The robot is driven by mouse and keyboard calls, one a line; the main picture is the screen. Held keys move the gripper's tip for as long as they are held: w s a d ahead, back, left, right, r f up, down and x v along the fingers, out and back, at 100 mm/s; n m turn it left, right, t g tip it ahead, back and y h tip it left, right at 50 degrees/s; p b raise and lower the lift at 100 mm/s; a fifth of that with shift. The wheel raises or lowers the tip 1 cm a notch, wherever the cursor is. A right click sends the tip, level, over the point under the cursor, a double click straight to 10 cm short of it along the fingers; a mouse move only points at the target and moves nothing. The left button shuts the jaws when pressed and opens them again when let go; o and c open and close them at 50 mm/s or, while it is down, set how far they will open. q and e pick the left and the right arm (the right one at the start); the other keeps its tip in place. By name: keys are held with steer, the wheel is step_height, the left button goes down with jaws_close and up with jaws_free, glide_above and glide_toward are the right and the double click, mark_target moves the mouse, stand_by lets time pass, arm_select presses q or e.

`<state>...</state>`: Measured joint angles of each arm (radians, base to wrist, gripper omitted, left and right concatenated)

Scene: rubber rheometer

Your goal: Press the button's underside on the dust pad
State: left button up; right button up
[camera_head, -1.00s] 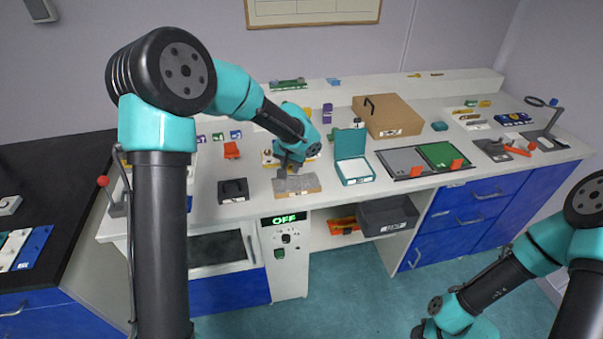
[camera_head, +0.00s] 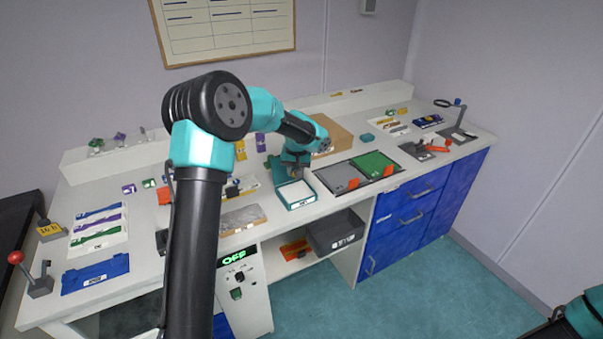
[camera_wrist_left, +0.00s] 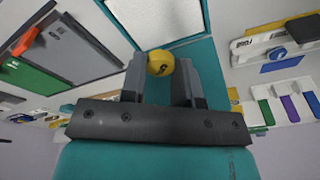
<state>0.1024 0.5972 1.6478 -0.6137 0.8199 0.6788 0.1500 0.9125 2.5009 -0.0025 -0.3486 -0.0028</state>
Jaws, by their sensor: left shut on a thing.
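My left gripper (camera_head: 297,174) is shut on a yellow button (camera_wrist_left: 160,63) with a dark mark, held between the fingertips in the left wrist view. The dust pad is a white pad (camera_head: 297,192) in a teal open box (camera_head: 301,206). In the left wrist view the white pad (camera_wrist_left: 155,15) and its teal rim (camera_wrist_left: 140,45) lie beyond the fingertips. The gripper is over the back part of the box. I cannot tell whether the button touches the pad.
A grey mat (camera_head: 338,177) and a green mat (camera_head: 374,163) with orange tabs lie right of the box. A dark bin (camera_head: 335,232) is on the shelf below.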

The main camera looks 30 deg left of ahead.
mark_target(296, 191)
arm_select(q)
steer(key=shift+a, duration=0.1)
steer(key=shift+f, duration=3)
steer(key=shift+s+f, duration=0.1)
steer(key=shift+f, duration=0.55)
stand_by(0.9)
steer(key=shift+r, duration=0.15)
steer(key=shift+r, duration=3.45)
